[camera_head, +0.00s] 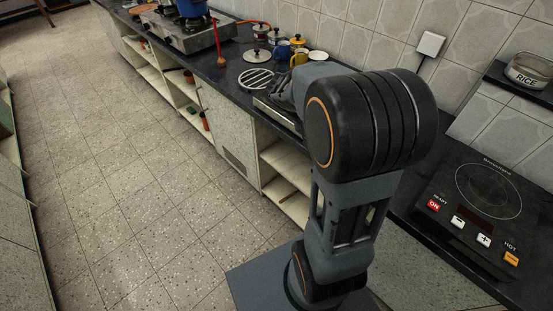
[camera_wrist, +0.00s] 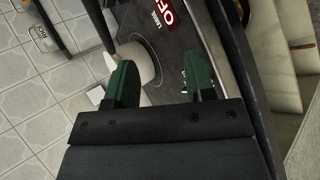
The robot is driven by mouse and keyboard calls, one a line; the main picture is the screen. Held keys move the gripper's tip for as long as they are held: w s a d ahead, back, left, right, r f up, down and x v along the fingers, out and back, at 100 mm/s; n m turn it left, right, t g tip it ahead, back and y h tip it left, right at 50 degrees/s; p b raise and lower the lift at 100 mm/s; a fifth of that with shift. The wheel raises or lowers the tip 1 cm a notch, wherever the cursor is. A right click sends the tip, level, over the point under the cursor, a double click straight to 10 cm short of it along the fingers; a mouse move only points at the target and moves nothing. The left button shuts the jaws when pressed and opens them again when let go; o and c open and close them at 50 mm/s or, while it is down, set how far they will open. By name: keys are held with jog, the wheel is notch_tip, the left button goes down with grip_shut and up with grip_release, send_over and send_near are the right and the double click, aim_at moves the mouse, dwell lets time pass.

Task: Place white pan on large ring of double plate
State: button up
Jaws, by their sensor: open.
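The white pan (camera_wrist: 140,66) shows in the wrist view beside the left finger, which covers part of it. A dark bar, perhaps its handle, runs up from it. The pan appears over a ring marked LARGE on the dark double plate (camera_wrist: 170,82), which also bears a red OFF label. I cannot tell whether the pan rests flat there. My gripper (camera_wrist: 160,62) is open, its green fingers apart with nothing clamped between them. In the head view, the double plate (camera_head: 272,112) is mostly hidden behind my arm, and the pan and gripper are hidden.
A single hot plate (camera_head: 487,190) lies at the right. A tin marked RICE (camera_head: 529,71) stands on a shelf. A round slatted trivet (camera_head: 256,79), yellow mug (camera_head: 299,58) and other vessels crowd the counter behind my arm. A blue pot (camera_head: 191,7) sits on the far stove (camera_head: 196,35).

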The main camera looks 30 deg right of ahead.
jog(key=s+a+n+t+y, duration=0.1)
jog(key=a+t+y, duration=0.3)
jog(key=a, duration=0.5)
jog(key=s+a+n+t+y, duration=0.1)
jog(key=a+t+y, duration=0.3)
jog(key=a, duration=0.6)
jog(key=shift+s+a+f+n+y, duration=0.2)
jog(key=shift+s+f+n+y, duration=0.25)
jog(key=shift+n, duration=0.45)
jog(key=shift+w, duration=0.1)
